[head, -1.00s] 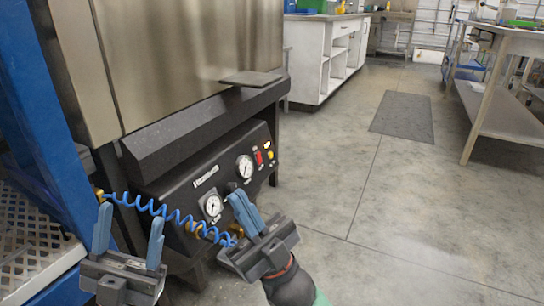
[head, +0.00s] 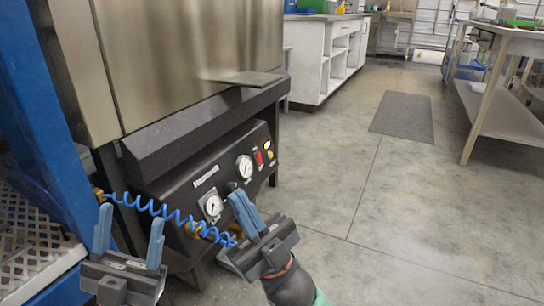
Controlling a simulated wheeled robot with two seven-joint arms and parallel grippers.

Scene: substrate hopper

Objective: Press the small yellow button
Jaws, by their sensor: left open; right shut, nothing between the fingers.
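The small yellow button (head: 271,155) sits at the right end of the black control panel (head: 226,178), low on the metal hopper. A red switch (head: 258,157) is just left of it, and a pale round knob or light (head: 267,145) is just above. My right gripper (head: 240,202) is shut and empty in front of the panel, below and left of the button and apart from it in the picture. It covers part of the panel's lower middle. My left gripper (head: 130,238) is open and empty at the lower left, its fingers pointing up.
Two gauges (head: 244,168) are on the panel. A coiled blue hose (head: 160,209) runs across its lower front. A blue frame (head: 42,120) stands at the left. A flat plate (head: 246,78) juts out above the panel.

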